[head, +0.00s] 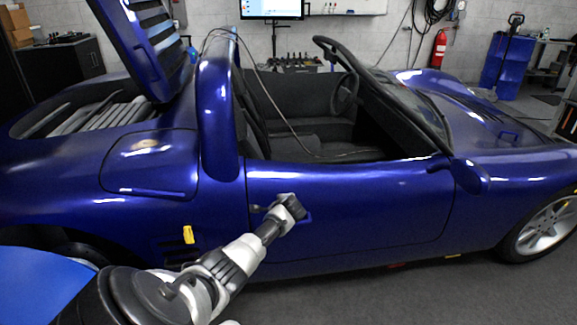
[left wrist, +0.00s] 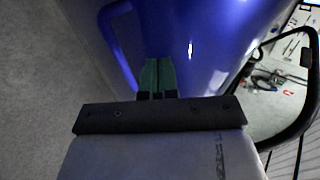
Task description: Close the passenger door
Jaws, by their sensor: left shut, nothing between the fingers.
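The passenger door (head: 375,205) is the blue side panel of the open-top car, between the rear fender and the front wheel. It looks roughly in line with the body; whether it is fully latched I cannot tell. My left gripper (head: 298,207) is at the rear part of the door, in front of the handle area (head: 308,218), which it partly hides. In the left wrist view its green fingers (left wrist: 158,76) are together and empty, close to the blue car surface (left wrist: 205,45); contact cannot be told. My right gripper is not in view.
The rear engine lid (head: 145,45) stands raised at the left. The front wheel (head: 545,228) is at the right. Grey floor (head: 420,290) in front of the car is clear.

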